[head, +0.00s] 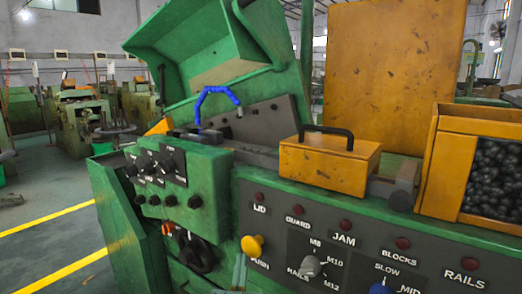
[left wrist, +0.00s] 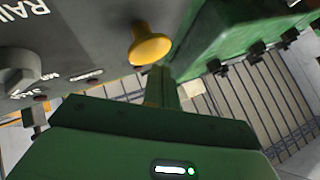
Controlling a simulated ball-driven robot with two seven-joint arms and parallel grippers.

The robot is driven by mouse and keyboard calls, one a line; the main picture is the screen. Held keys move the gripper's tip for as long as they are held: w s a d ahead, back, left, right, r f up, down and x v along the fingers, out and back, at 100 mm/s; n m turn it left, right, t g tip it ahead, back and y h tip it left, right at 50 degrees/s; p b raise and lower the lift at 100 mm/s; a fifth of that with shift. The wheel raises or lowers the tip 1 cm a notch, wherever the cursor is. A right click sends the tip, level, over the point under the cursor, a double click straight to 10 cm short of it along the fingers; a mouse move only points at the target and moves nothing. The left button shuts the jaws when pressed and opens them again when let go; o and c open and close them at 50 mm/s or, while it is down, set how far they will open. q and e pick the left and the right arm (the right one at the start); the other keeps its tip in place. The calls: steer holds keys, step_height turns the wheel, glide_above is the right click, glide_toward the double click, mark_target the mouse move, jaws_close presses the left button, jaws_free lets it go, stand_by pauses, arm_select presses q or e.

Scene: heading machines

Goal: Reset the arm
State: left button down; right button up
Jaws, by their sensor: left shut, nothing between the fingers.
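My left gripper (left wrist: 162,78) shows in the left wrist view as a green body with narrow fingers pointing up the picture. The fingers are shut with nothing between them. They appear just beside the yellow push button (left wrist: 150,48); I cannot tell whether they touch it. In the head view the same yellow button (head: 252,245) sits at the left end of the grey panel, above the word PUSH. A dark shape with orange bits lies low to its left, and I cannot tell whether it is part of my arm. My right gripper is not in view.
The green heading machine carries a lamp panel (head: 345,226), a knobbed green box (head: 180,185) and a raised green lid (head: 205,50). An orange block with a black handle (head: 328,165) sits on top. An orange bin (head: 440,165) holds dark pieces. Floor at left is open.

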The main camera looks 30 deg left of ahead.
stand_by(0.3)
